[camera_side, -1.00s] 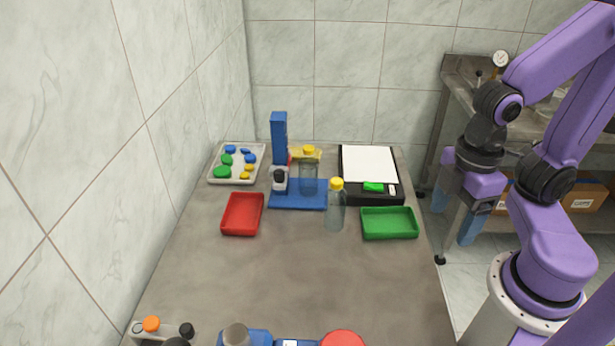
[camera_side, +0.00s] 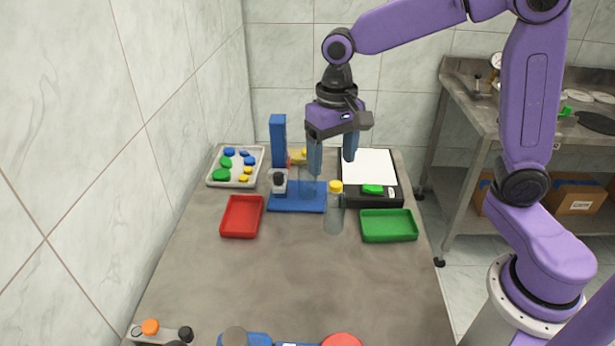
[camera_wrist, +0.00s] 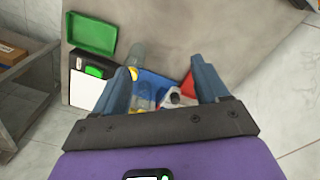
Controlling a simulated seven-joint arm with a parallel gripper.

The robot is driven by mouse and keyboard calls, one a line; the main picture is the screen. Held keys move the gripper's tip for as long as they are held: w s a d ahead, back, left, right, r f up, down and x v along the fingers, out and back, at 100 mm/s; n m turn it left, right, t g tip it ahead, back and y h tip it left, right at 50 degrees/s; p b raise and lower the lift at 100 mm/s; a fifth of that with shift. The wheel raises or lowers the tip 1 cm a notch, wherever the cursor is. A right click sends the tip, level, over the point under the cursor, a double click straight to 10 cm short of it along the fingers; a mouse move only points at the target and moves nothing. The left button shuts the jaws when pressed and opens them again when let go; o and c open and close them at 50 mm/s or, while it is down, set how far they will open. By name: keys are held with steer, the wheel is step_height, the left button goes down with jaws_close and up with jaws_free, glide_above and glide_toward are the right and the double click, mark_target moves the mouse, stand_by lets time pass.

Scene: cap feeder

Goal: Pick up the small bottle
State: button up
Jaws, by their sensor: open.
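A clear bottle with a yellow cap (camera_side: 334,216) stands upright on the table, in front of the blue base and left of the green tray. A second clear bottle (camera_side: 307,184) stands on the blue base (camera_side: 297,203), partly hidden by a finger; its yellow cap is mostly covered. I cannot tell which bottle is smaller. My gripper (camera_side: 333,168) is open and empty, pointing down above and behind the front bottle. In the wrist view the front bottle (camera_wrist: 137,54) lies beyond the left fingertip of my gripper (camera_wrist: 162,66).
A blue column (camera_side: 278,140) rises from the blue base. A red tray (camera_side: 242,217) and a green tray (camera_side: 389,226) flank the front bottle. A white tray of caps (camera_side: 211,181) and a black-and-white unit (camera_side: 369,163) stand behind. The table's middle front is clear.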

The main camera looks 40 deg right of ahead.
steer(key=w+d+f+m, duration=0.1)
steer(key=w+d+m, duration=0.2)
steer(key=w+m, duration=0.3)
steer(key=w+d+m, duration=0.3)
steer(key=w, duration=0.6)
steer(key=m, duration=0.7)
glide_above(307, 165)
steer(key=w+d, duration=0.1)
steer(key=d, duration=0.1)
step_height(307, 165, down, 3)
step_height(307, 165, down, 11)
steer(key=shift+w+a+r, duration=0.1)
steer(key=shift+r, duration=0.05)
steer(key=shift+w+a+f, duration=0.1)
steer(key=shift+f, duration=1.45)
steer(key=shift+w+a+f, duration=0.1)
steer(key=shift+f, duration=1.4)
steer(key=c, duration=1.1)
steer(key=shift+r, duration=0.1)
steer(key=shift+c, duration=0.2)
